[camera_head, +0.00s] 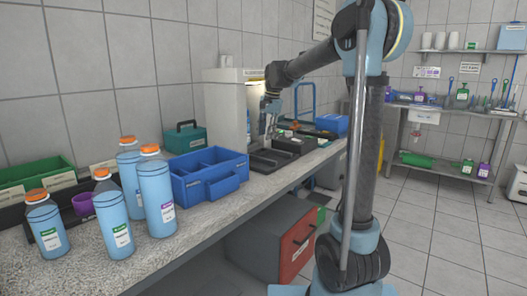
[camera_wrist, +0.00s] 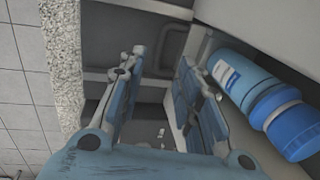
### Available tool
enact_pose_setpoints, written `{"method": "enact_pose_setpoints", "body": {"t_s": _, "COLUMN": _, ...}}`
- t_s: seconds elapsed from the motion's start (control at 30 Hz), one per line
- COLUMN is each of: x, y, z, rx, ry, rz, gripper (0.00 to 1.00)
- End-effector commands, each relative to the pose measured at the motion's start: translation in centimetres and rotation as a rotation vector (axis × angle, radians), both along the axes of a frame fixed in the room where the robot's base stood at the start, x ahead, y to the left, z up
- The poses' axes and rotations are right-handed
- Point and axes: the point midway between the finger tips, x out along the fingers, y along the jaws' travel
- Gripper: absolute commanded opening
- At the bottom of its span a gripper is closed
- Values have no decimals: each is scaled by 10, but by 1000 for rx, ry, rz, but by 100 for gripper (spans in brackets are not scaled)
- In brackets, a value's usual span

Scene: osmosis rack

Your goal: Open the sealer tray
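A pale box-shaped machine (camera_head: 226,108), which may be the sealer, stands against the wall at the back of the counter. Low dark trays (camera_head: 264,160) lie beside its base; I cannot tell for sure which one is the sealer tray. My gripper (camera_head: 268,124) points down in front of the machine, close above the dark trays. In the wrist view my gripper (camera_wrist: 160,95) has its two blue fingers apart with nothing held between them. A dark grey surface with recessed parts (camera_wrist: 108,45) lies beyond and below the fingers. Contact between them cannot be told.
A blue bottle (camera_wrist: 250,88) lies close to the right finger in the wrist view. A blue divided caddy (camera_head: 205,182), several orange-capped bottles (camera_head: 157,195) and a green box (camera_head: 185,138) stand on the counter's left. A grey-red cabinet (camera_head: 290,245) sits below. The counter front (camera_head: 262,195) is bare.

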Motion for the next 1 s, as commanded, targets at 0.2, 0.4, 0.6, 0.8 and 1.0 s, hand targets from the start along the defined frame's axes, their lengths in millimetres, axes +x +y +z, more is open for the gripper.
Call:
{"method": "enact_pose_setpoints", "body": {"t_s": 0.2, "x": 5, "y": 6, "z": -38, "rx": 0, "ry": 0, "rz": 0, "gripper": 31}}
{"method": "enact_pose_setpoints", "body": {"t_s": 0.4, "x": 8, "y": 10, "z": -66, "rx": 0, "ry": 0, "rz": 1, "gripper": 31}}
{"method": "enact_pose_setpoints", "body": {"t_s": 0.6, "x": 10, "y": 13, "z": -80, "rx": 0, "ry": 0, "rz": 1, "gripper": 31}}
{"method": "enact_pose_setpoints", "body": {"t_s": 0.8, "x": 10, "y": 13, "z": -82, "rx": 0, "ry": 0, "rz": 1, "gripper": 31}}
{"method": "enact_pose_setpoints", "body": {"t_s": 1.0, "x": 10, "y": 13, "z": -82, "rx": 0, "ry": 0, "rz": 1, "gripper": 16}}
